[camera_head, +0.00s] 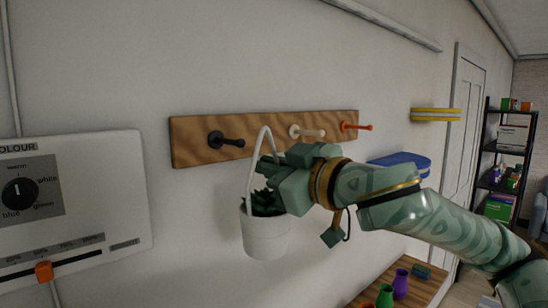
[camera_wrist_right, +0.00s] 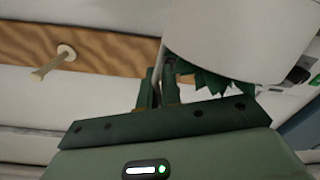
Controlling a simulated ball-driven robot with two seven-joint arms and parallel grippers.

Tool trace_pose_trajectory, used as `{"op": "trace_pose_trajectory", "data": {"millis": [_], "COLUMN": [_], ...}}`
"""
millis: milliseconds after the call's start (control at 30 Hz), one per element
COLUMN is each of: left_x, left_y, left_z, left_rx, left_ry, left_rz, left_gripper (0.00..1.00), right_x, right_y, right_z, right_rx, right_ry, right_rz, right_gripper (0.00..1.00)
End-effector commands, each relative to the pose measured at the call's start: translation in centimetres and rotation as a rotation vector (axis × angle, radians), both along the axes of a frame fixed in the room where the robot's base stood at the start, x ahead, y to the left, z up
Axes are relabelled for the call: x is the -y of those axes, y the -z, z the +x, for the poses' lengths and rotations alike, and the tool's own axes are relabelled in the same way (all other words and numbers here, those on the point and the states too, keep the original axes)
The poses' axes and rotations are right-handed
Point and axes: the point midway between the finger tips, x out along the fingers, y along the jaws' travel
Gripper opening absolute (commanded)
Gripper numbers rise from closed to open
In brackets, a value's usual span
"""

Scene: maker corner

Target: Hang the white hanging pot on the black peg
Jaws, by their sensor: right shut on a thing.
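The white hanging pot (camera_head: 265,236), with a dark green plant and a tall thin white loop handle, hangs upright from my right gripper (camera_head: 264,168). That gripper is shut on the handle below the top of its loop. The pot also shows large and close in the right wrist view (camera_wrist_right: 225,35), beyond the right gripper's fingers (camera_wrist_right: 158,96). The black peg (camera_head: 228,140) sticks out of the wooden board, left of the loop. A small gap shows between its tip and the loop; nothing hangs on it. My left gripper is out of view.
The wooden board (camera_head: 190,152) also bears a white peg (camera_head: 308,133), partly near my gripper, and an orange peg (camera_head: 356,127). A colour control panel (camera_head: 110,190) is on the wall at left. Blue (camera_head: 408,160) and yellow (camera_head: 436,115) wall pieces sit at right. Below is a wooden table (camera_head: 428,290) with small vases.

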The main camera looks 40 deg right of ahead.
Motion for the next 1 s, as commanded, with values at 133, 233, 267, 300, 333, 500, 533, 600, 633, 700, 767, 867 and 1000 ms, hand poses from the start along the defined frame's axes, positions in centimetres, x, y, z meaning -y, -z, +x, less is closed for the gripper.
{"op": "trace_pose_trajectory", "data": {"millis": [133,233,267,300,333,500,533,600,633,700,767,867,1000], "left_x": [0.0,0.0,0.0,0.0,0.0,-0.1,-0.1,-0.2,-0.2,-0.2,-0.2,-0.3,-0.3], "left_y": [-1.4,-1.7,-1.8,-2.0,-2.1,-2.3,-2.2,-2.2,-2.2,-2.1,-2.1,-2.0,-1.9], "left_z": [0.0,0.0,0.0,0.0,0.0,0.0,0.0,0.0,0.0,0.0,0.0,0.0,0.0], "left_rx": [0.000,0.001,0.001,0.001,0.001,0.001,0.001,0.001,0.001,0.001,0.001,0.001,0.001], "left_ry": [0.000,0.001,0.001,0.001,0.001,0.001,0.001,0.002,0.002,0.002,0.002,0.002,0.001], "left_rz": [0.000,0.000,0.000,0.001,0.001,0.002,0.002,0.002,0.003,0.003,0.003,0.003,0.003], "left_gripper": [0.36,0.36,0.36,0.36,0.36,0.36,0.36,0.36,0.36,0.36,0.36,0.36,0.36], "right_x": [-0.1,-0.1,-0.1,-0.2,-0.2,-0.3,-0.3,-0.3,-0.3,-0.4,-0.4,-0.5,-0.6], "right_y": [-0.2,-0.1,0.0,0.0,0.0,0.3,0.3,0.4,0.4,0.4,0.5,0.6,0.6], "right_z": [0.6,1.4,1.6,1.9,2.1,3.3,3.5,4.0,4.2,4.7,5.1,5.8,6.8], "right_rx": [-0.001,-0.001,-0.001,-0.001,0.000,0.001,0.001,0.001,0.001,0.002,0.002,0.001,0.002], "right_ry": [-0.001,-0.002,-0.002,-0.002,-0.002,-0.002,-0.002,-0.002,-0.002,-0.002,-0.002,-0.003,-0.002], "right_rz": [-0.002,0.000,0.000,0.000,-0.001,0.000,0.000,0.000,0.000,0.000,-0.001,0.001,-0.001], "right_gripper": [0.00,0.00,0.00,0.00,0.00,0.00,0.00,0.00,0.00,0.00,0.00,0.00,0.00]}}
